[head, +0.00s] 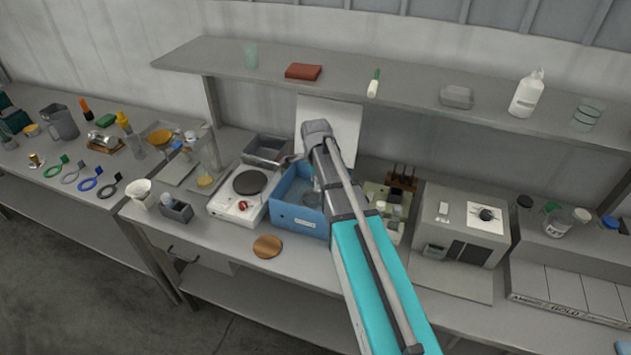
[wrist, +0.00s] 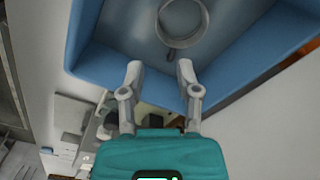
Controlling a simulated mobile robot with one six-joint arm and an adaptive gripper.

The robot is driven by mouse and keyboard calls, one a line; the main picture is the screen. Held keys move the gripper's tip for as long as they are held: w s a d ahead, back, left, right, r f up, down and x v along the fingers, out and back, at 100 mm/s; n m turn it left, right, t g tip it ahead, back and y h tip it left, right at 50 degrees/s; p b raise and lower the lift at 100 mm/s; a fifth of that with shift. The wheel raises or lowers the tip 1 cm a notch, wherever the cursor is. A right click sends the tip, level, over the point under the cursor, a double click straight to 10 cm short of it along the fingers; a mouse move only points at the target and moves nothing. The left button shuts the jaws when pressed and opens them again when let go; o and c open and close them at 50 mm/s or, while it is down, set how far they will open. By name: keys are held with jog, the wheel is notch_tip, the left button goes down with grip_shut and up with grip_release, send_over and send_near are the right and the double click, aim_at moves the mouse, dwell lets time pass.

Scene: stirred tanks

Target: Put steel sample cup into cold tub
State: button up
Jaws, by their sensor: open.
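The cold tub (head: 299,219) is an open blue box with a white label on the workbench, partly hidden behind my arm in the head view. In the wrist view, the tub (wrist: 118,58) fills the top. A round, grey-rimmed thing (wrist: 182,43) inside it looks like the steel sample cup seen from above; its material is not certain. My gripper (wrist: 159,70) is open, with nothing between its two fingers. The fingers are close to the tub's near wall in the picture, apart from the round rim. The gripper's fingertips are not clear in the head view.
A white hotplate (head: 232,207) stands left of the tub, and a grey instrument (head: 461,227) stands to the right. A shelf (head: 420,92) runs above the bench. A brown disc (head: 267,246) lies in front, near the bench edge. A grey tray (head: 267,146) sits behind.

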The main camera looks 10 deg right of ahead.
jog(key=shift+s, duration=0.15)
jog(key=s+a+n, duration=0.1)
jog(key=s+n, duration=1.6)
jog(key=s, duration=0.2)
jog(key=shift+a+n, duration=0.2)
jog(key=shift+n, duration=0.1)
dwell(0.3)
